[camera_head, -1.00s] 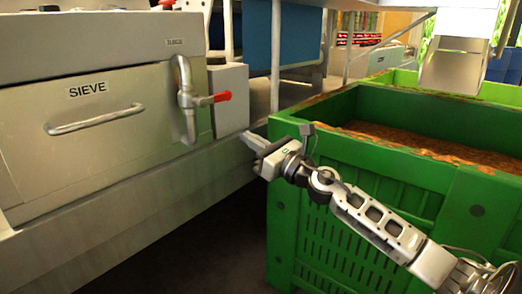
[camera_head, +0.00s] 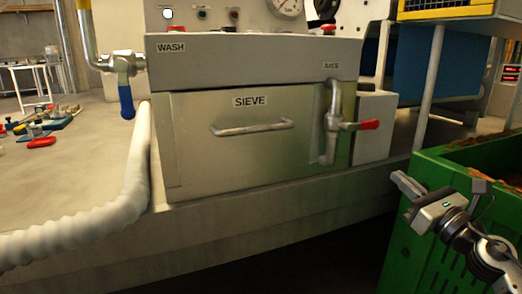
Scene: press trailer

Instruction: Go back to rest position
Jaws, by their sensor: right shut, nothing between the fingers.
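My right gripper (camera_head: 402,186) shows at the right of the head view. It is shut and empty, pointing left, in front of the green crate (camera_head: 415,262). Its tips are apart from the red-handled valve (camera_head: 368,125) on the steel machine. My left gripper is not in view.
The steel machine has a closed SIEVE drawer (camera_head: 195,155) with a bar handle. A blue-handled valve (camera_head: 126,102) and a thick pale hose (camera_head: 142,165) are at its left. The green crate, holding brown pulp, stands at the right. Dark floor shows between machine and crate.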

